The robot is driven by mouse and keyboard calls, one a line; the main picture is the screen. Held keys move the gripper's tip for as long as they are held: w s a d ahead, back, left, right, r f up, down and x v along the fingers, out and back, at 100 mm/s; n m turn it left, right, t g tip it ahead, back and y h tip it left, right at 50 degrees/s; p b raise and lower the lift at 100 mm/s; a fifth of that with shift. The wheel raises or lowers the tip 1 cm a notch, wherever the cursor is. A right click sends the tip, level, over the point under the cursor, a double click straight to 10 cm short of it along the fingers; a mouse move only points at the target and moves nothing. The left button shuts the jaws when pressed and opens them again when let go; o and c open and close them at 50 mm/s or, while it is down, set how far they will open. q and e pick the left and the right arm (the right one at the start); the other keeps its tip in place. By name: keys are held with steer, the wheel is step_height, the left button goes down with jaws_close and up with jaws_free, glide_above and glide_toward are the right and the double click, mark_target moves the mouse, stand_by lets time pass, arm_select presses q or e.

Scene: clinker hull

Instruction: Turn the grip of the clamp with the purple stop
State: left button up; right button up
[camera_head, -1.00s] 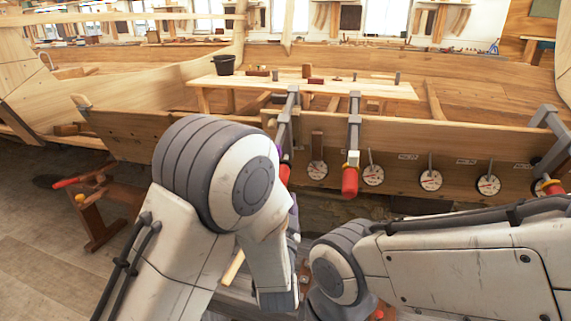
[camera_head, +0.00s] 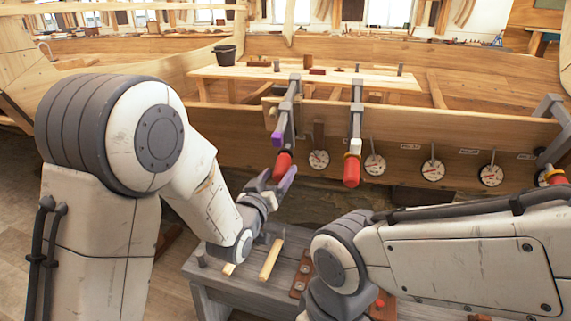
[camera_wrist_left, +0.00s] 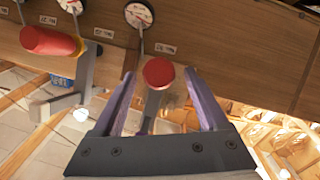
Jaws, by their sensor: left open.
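The clamp with the purple stop (camera_head: 277,138) hangs on the hull plank, its red grip (camera_head: 283,163) pointing down. My left gripper (camera_head: 275,181) is open just below this grip, its purple fingers pointing up toward it. In the left wrist view, the round red end of the grip (camera_wrist_left: 158,73) shows between the two spread fingers (camera_wrist_left: 159,102). I see no clear contact between fingers and grip. The purple stop cannot be made out in the wrist view. My right arm comes in from the right, but its gripper is not visible.
A second clamp with a yellow stop and red grip (camera_head: 351,171) hangs close on the right. Another clamp (camera_head: 555,176) is at the far right. Several dial gauges (camera_head: 375,165) line the plank (camera_head: 450,140). A grey bench (camera_head: 215,272) stands below with wooden pieces on it.

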mark_target(285, 164)
arm_select(q)
steer(key=x, duration=0.5)
steer(key=shift+w+d, duration=0.1)
steer(key=shift+w, duration=0.2)
jaws_close()
